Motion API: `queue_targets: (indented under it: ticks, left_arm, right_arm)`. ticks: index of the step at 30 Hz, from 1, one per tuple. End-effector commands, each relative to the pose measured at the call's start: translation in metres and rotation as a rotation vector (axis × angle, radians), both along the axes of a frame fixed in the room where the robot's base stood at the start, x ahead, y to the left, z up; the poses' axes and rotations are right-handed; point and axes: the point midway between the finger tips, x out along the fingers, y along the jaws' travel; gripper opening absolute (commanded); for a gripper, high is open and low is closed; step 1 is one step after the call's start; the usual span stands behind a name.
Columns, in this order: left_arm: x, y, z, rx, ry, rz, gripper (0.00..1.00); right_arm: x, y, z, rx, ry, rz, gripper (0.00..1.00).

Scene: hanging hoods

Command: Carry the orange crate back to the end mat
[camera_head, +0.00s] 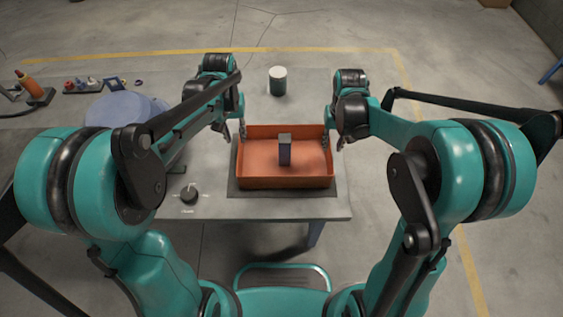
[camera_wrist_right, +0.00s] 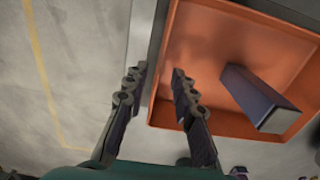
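The orange crate (camera_head: 285,183) is on or just over a dark mat (camera_head: 334,193) at the table's front right; a gap cannot be told. A dark grey block (camera_head: 285,150) stands inside it, also visible in the right wrist view (camera_wrist_right: 255,95). My right gripper (camera_head: 334,138) is at the crate's right wall. In the right wrist view its fingers (camera_wrist_right: 159,75) are apart, one over the crate's inside and one outside, with the crate wall (camera_wrist_right: 161,65) between them. My left gripper (camera_head: 241,130) is at the left wall; its finger gap is too small to tell.
A black knob (camera_head: 189,194) is on the table (camera_head: 215,207) left of the crate. A blue-grey round object (camera_head: 120,108), an orange bottle (camera_head: 29,84) and small items lie further left.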

Motion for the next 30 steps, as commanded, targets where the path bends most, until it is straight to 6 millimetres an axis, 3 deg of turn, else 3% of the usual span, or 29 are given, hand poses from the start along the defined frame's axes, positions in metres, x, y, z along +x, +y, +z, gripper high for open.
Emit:
queue_targets:
  ticks: [3, 7, 25, 30]
  left_arm:
    - [0.000, 0.000, 0.000, 0.000, 0.000, 0.000, 0.26]
    - [0.000, 0.000, 0.000, 0.000, 0.000, 0.000, 0.26]
    - [0.000, 0.000, 0.000, 0.000, 0.000, 0.000, 0.26]
    - [-0.011, 0.003, 0.013, -0.002, -0.039, -0.001, 0.26]
  right_arm:
    - [0.000, 0.000, 0.019, 0.000, 0.000, 0.000, 0.26]
    - [0.000, 0.000, 0.030, 0.000, 0.000, 0.000, 0.26]
    - [0.000, 0.000, 0.033, 0.000, 0.000, 0.000, 0.26]
    - [-0.011, -0.003, 0.046, 0.002, -0.039, -0.002, 0.26]
